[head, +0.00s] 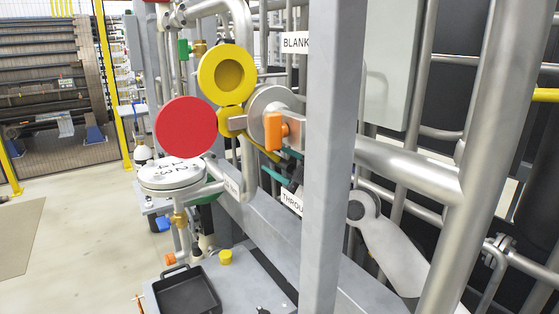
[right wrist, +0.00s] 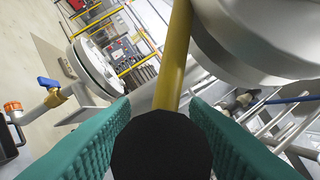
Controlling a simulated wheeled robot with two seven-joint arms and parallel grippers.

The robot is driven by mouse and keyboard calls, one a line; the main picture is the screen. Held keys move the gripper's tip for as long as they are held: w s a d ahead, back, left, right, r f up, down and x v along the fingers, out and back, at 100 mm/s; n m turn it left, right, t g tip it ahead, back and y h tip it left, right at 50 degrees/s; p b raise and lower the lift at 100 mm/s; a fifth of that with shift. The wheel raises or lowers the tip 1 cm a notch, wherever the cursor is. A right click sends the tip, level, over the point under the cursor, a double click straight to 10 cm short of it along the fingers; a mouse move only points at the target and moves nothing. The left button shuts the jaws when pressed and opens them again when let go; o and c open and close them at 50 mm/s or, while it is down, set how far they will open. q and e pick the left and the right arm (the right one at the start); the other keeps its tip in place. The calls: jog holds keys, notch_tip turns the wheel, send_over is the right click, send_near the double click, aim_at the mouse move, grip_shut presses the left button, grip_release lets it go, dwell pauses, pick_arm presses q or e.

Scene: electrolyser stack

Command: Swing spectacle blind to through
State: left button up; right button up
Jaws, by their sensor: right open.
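The spectacle blind shows in the head view as a yellow ring (head: 206,73) at the top and a solid red disc (head: 185,126) lower left, joined by a yellow hub. A yellow lever (head: 265,153) runs from the hub down to the right; it also shows in the right wrist view (right wrist: 174,65), ending in a black knob (right wrist: 161,146). My right gripper (head: 282,166) has teal fingers, open on either side of the lever's knob end; contact is not clear. A "BLANK" sign (head: 296,42) is above, and a partly hidden "THROUGH" sign (head: 292,202) below. My left gripper is not in view.
A grey post (head: 332,150) stands right of the gripper, with pipes behind. An orange block (head: 275,131) sits just above the fingers. A pale flange (head: 172,175) is below the red disc. A black tray (head: 187,292) lies below.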

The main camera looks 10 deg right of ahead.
grip_shut()
jog(key=a+f+m, duration=0.1)
jog(key=s+a+f+m+t, duration=0.1)
jog(key=a, duration=0.1)
jog(key=a+f+m+p, duration=0.1)
jog(key=shift+s+a+f+t+h, duration=0.1)
jog(key=shift+s+a+t+h, duration=0.05)
jog(key=shift+s+t+h, duration=0.15)
dwell(0.3)
grip_release()
jog(key=shift+a, duration=0.1)
